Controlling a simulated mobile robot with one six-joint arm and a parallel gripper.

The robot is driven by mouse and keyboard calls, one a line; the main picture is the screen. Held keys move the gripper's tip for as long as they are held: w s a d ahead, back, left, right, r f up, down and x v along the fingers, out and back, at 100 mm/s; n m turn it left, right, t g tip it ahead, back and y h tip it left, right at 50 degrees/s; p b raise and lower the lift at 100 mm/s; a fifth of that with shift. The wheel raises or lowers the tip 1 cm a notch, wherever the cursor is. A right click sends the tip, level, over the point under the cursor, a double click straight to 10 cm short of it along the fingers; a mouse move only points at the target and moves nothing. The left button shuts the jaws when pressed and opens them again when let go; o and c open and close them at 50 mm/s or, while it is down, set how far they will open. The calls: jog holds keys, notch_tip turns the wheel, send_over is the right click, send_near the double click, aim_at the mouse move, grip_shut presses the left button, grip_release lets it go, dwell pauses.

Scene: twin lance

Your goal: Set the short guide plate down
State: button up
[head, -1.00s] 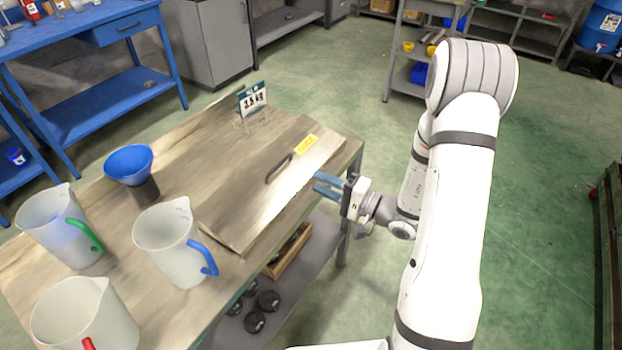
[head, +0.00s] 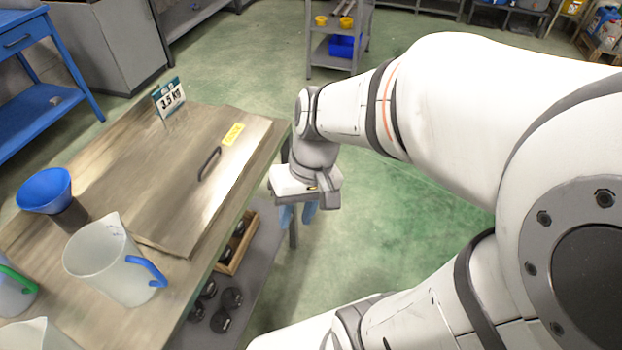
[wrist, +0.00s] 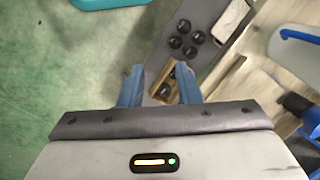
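A flat plate (head: 185,205) with a dark handle (head: 209,164) and a yellow label (head: 232,134) lies on the table in the head view. I take it for the guide plate, but the label is too small to read. My gripper (head: 297,212) is beside the table's right edge, off the plate, with its blue fingers pointing down. In the wrist view the two fingers of my gripper (wrist: 159,87) stand apart with nothing between them. The plate is not clearly seen in the wrist view.
A sign reading 3.5 KG (head: 169,97) stands at the table's back. Translucent jugs (head: 100,262) and a blue funnel (head: 44,190) stand on the left. Round dark weights (head: 221,318) and a wooden box (head: 240,243) are on the lower shelf.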

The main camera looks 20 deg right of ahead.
jog(key=d+r+t+h, duration=0.1)
jog(key=d+r+h, duration=0.1)
jog(key=d+r+t, duration=0.1)
jog(key=d, duration=0.1)
jog(key=shift+w+d+t+h, duration=0.1)
jog(key=shift+w+t+h, duration=0.2)
jog(key=shift+w+h, duration=0.1)
